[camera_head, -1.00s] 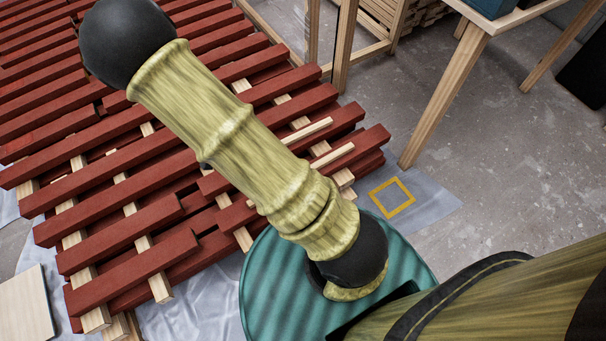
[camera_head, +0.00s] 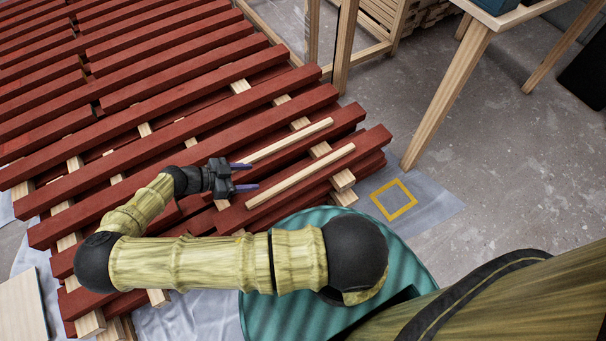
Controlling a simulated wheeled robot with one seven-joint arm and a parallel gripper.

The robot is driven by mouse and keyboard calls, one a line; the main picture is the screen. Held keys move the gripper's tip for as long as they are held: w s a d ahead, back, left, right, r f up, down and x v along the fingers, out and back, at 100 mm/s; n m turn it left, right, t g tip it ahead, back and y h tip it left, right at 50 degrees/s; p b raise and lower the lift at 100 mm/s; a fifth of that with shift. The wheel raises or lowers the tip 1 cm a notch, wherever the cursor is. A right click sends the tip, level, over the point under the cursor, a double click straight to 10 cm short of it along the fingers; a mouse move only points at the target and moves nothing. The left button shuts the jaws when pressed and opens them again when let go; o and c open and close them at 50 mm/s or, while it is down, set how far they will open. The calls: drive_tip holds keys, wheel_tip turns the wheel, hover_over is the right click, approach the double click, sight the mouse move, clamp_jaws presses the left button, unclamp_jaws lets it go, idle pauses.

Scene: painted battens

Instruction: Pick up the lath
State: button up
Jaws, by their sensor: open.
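Two thin pale wooden laths lie on the red-painted battens right of my gripper. The upper lath (camera_head: 290,141) slants from beside my gripper up to the right. The lower lath (camera_head: 300,177) lies roughly parallel to it, nearer my base. My gripper (camera_head: 252,177) is open and empty, with its two purple-tipped fingers pointing right. The upper finger is close to the left end of the upper lath; I cannot tell whether they touch. The lower finger is just above the left end of the lower lath in the picture.
Stacked red battens (camera_head: 150,90) with pale spacers fill the left and middle. A yellow square outline (camera_head: 394,200) marks the grey sheet (camera_head: 433,195) at right. A wooden table leg (camera_head: 450,90) stands beyond it. Grey floor is open to the right.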

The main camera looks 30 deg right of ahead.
drive_tip(key=b, duration=0.4)
approach(299, 175)
drive_tip(key=x, duration=0.3)
drive_tip(key=shift+d+f, duration=0.1)
drive_tip(key=shift+d, duration=0.25)
drive_tip(key=b+x, duration=0.3)
drive_tip(key=x, duration=0.1)
drive_tip(key=shift+s+d+f, duration=0.1)
drive_tip(key=shift+d+f, duration=0.1)
drive_tip(key=shift+f, duration=0.2)
drive_tip(key=shift+d, duration=0.3)
